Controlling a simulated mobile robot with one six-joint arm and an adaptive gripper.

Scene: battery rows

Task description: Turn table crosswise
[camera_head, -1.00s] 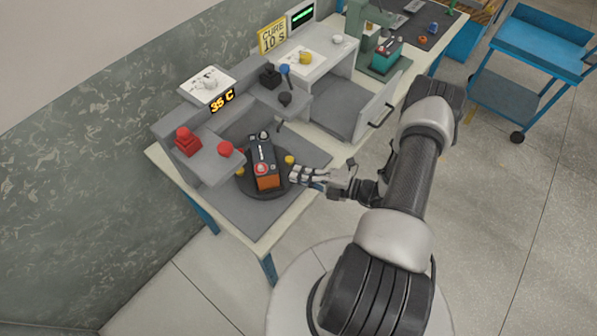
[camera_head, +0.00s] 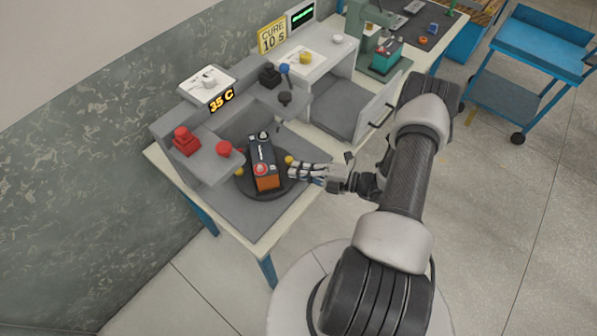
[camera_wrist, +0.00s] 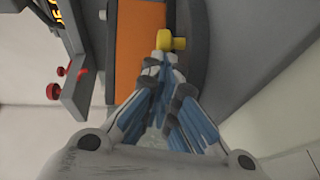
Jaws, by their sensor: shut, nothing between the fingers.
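The round dark turntable (camera_head: 245,187) sits on the grey mat of the near bench station. A black and orange battery (camera_head: 264,165) lies on it, pointing roughly front to back. A yellow peg (camera_head: 289,160) stands at the turntable's right edge. My gripper (camera_head: 292,172) is shut and empty just in front of that peg. In the wrist view the closed fingertips (camera_wrist: 164,58) are right at the yellow peg (camera_wrist: 173,43), beside the orange battery side (camera_wrist: 137,45). I cannot tell whether they touch the peg.
A grey housing with red knobs (camera_head: 224,148) and a 35 C display (camera_head: 222,100) stands behind the turntable. A blue cart (camera_head: 540,50) stands at the far right.

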